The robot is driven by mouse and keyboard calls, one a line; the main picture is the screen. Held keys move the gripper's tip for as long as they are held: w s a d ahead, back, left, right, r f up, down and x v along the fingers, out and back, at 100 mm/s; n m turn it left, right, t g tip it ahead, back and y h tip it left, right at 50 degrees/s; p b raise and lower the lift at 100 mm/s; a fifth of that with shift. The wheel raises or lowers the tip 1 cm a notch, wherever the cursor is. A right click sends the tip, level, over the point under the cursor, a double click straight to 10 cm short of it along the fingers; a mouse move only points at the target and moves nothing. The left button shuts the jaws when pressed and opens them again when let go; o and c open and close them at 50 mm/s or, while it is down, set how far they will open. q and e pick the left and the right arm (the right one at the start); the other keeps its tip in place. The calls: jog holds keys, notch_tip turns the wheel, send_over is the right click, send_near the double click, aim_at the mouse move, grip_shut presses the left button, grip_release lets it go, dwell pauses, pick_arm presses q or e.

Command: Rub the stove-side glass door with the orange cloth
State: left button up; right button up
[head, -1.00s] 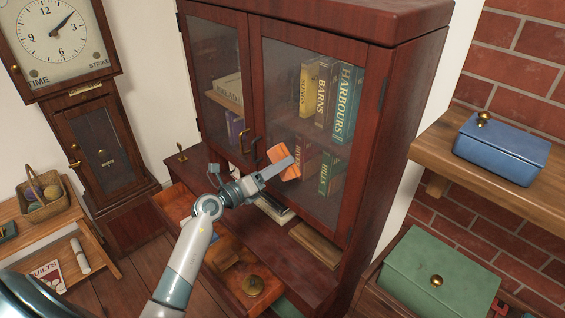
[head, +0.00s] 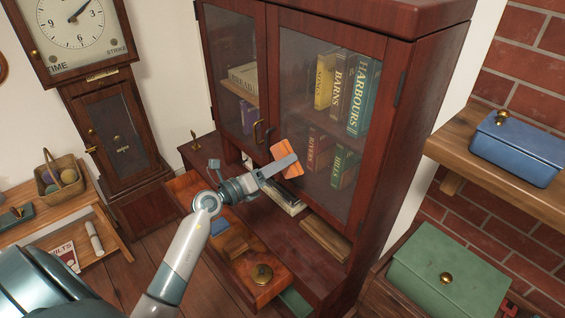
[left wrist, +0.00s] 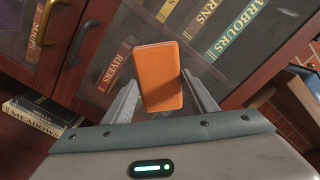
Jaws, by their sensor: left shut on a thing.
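The orange cloth (head: 286,158) is a small flat block-like pad. My left gripper (head: 284,164) is shut on it; the cloth also shows between the two fingers in the left wrist view (left wrist: 158,78). I cannot tell whether the cloth touches the glass. My right gripper is not in view.
Below the doors, an open drawer (head: 270,284) holds a brass-knobbed item and juts out near my arm. Books (head: 290,204) lie on the ledge. A shelf with a blue box (head: 515,148) and a green box (head: 448,275) stand at right. A clock (head: 100,120) stands at left.

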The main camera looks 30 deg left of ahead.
pick_arm(q)
jog(key=shift+v, duration=1.1)
jog(key=shift+d, duration=0.1)
